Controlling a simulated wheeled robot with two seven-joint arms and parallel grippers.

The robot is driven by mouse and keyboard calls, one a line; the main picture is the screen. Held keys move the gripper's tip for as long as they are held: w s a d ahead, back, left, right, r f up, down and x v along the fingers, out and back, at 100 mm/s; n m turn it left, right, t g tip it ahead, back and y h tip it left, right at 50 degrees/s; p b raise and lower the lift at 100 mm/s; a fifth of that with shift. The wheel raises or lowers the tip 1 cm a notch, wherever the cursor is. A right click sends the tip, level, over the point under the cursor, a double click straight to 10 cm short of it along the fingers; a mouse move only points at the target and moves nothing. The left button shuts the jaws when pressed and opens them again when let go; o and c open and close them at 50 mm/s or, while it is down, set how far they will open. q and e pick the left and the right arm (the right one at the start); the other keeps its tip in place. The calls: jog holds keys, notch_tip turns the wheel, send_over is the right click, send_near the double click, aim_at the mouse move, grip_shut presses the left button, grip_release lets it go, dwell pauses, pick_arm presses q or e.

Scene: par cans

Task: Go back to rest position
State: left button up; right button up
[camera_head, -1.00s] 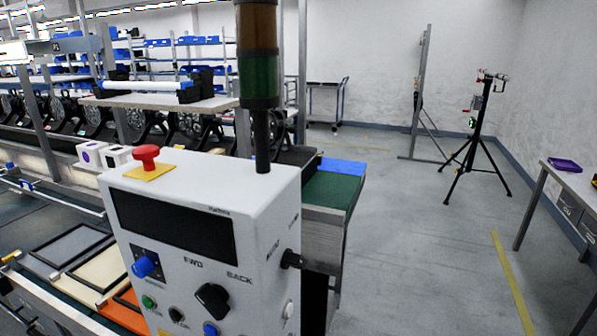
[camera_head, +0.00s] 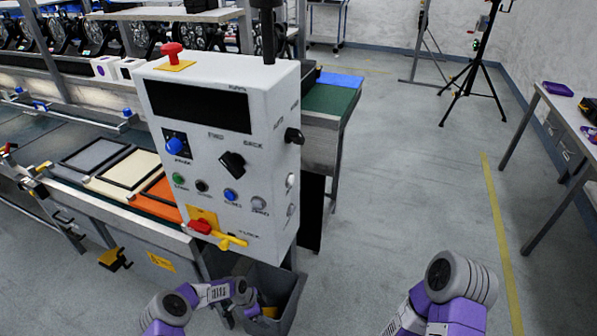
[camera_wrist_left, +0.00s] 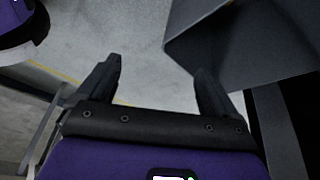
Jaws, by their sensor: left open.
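My left arm comes in at the bottom of the head view, folded in front of the control box. Its gripper (camera_head: 254,305) is small there and partly hidden, by the grey bin (camera_head: 291,295). In the left wrist view my left gripper (camera_wrist_left: 160,70) is open, its two black fingers wide apart with nothing between them. The floor lies below, and a dark grey bin-like surface (camera_wrist_left: 245,50) is close beside the right finger. My right arm shows at the lower right of the head view, bent; its gripper is out of view.
A white control box (camera_head: 225,140) with a red button (camera_head: 172,50) stands ahead, beside a conveyor with framed panels (camera_head: 95,155). A table (camera_head: 560,110) stands at the right and a black tripod (camera_head: 478,65) at the back. The floor between is clear.

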pick_arm(q)
jog(key=s+d+r+n+h+p, duration=0.1)
jog(key=s+d+r+n+p, duration=0.1)
jog(key=s+d+r+n, duration=0.3)
jog(key=s+d+r+n+p, duration=0.25)
jog(key=s+r, duration=0.25)
jog(key=s, duration=0.3)
jog(key=s+a+r+n+p, duration=0.1)
jog(key=s+a+r+n, duration=0.1)
jog(key=s+r+n, duration=0.2)
jog(key=s+a+r+n+y+p, duration=0.1)
jog(key=s+r+n, duration=0.4)
jog(key=s, duration=0.5)
jog(key=shift+a+n+p, duration=0.5)
jog(key=shift+a+n, duration=0.15)
jog(key=shift+n, duration=0.1)
pick_arm(e)
notch_tip(320, 180, up, 8)
jog(key=shift+s, duration=0.15)
pick_arm(q)
jog(key=shift+c, duration=0.3)
pick_arm(e)
jog(key=shift+c, duration=0.4)
